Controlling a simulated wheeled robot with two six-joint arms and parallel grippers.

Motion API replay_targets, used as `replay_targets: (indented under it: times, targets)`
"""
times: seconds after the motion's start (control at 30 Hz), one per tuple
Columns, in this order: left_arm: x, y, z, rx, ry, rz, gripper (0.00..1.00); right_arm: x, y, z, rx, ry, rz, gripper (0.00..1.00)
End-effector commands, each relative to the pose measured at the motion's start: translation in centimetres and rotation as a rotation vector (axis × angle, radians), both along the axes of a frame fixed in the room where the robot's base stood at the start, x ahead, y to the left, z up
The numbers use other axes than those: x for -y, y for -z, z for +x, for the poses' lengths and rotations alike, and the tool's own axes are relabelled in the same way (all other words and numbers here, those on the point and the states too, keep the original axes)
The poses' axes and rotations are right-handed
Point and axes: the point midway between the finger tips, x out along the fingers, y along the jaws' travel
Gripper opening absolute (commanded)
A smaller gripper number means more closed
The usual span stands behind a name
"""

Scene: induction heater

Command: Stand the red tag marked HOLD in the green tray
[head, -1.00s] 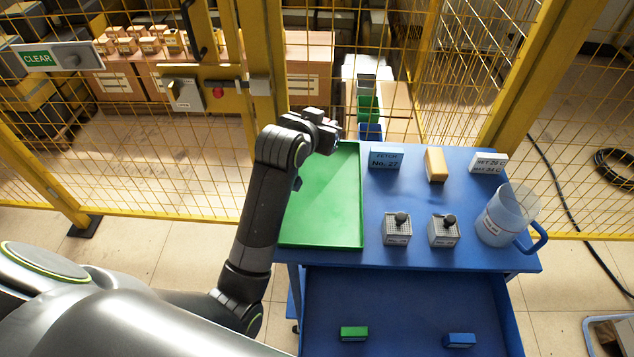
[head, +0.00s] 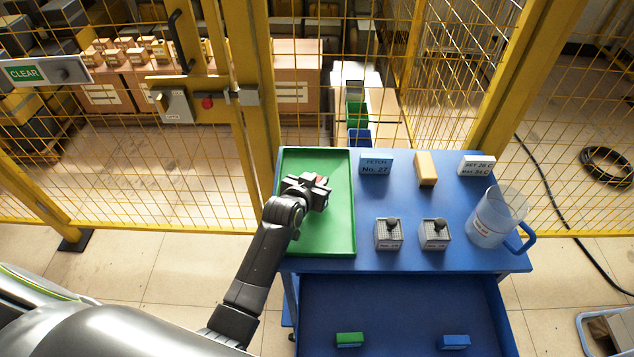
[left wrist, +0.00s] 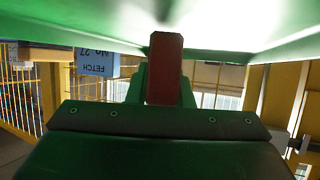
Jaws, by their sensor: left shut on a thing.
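My left gripper (head: 320,190) is over the middle of the green tray (head: 342,235), at the left end of the blue cart top. It is shut on the red tag (left wrist: 165,70), which shows in the left wrist view between the fingers. In the head view only a small red bit of the tag (head: 322,180) shows. The tag's far end is close to the tray floor; I cannot tell whether it touches. The word HOLD cannot be read. My right gripper is not in view.
Right of the tray stand a blue FETCH sign (head: 376,164), a yellow block (head: 425,169), a white sign (head: 476,165), two grey knob boxes (head: 388,234) and a clear jug (head: 495,220). A yellow mesh fence (head: 150,180) runs behind. The tray's near part is bare.

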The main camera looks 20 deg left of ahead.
Motion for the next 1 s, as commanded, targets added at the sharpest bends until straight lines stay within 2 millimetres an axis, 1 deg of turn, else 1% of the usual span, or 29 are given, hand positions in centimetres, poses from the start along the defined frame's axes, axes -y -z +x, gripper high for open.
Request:
replay_targets:
  times: [0.07,0.3,0.47,0.5,0.63,0.87,1.0]
  targets:
    - [-0.02,0.54,0.0,0.0,0.0,0.0,0.0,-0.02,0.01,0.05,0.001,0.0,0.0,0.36]
    - [-0.02,0.57,0.01,0.002,0.0,0.0,0.0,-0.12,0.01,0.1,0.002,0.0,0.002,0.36]
    - [-0.02,1.06,0.0,0.0,0.0,0.0,0.0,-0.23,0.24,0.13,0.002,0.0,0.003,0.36]
    - [-0.02,0.95,0.01,0.0,0.0,0.0,0.25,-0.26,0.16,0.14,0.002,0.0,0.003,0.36]
    - [-0.02,0.93,0.01,0.0,-0.001,0.0,0.41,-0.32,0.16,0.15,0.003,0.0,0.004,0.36]
    - [-0.02,0.9,0.01,0.001,-0.001,0.0,0.41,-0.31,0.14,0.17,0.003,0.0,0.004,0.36]
    - [-0.03,0.39,-0.07,0.002,-0.001,0.0,0.41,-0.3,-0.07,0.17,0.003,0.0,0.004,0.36]
